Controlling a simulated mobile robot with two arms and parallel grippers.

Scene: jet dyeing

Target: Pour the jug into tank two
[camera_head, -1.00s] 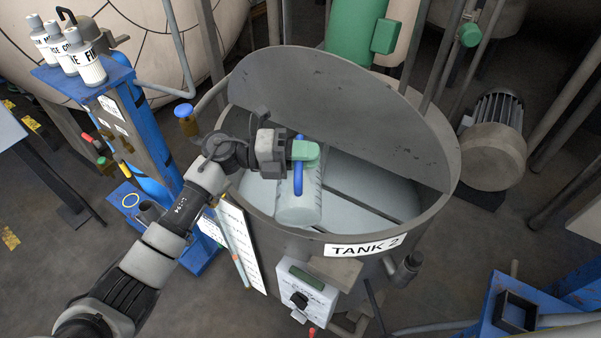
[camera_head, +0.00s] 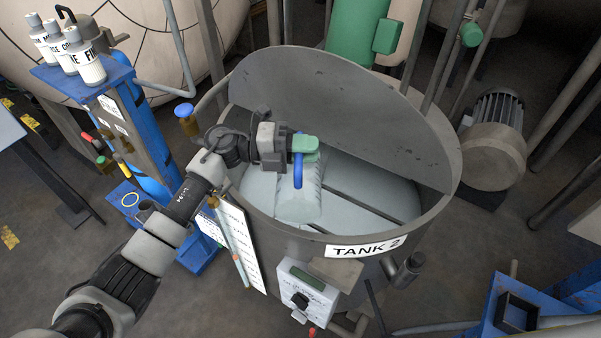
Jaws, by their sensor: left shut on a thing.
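The jug (camera_head: 299,203) is a pale translucent vessel with a blue handle (camera_head: 298,172). It is tilted over the open mouth of tank two (camera_head: 440,205), a grey round metal tank with a "TANK 2" label (camera_head: 364,248). My left gripper (camera_head: 305,146), with green fingertips, is shut on the jug at its handle, above the tank's left half. Pale liquid (camera_head: 370,190) shows inside the tank. I cannot make out a stream from the jug. My right gripper is not in view.
A half lid (camera_head: 340,105) stands raised at the tank's back. A control box (camera_head: 307,292) is on its front. A blue stand (camera_head: 85,82) with several white bottles is at the left. A motor (camera_head: 493,150) stands to the right.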

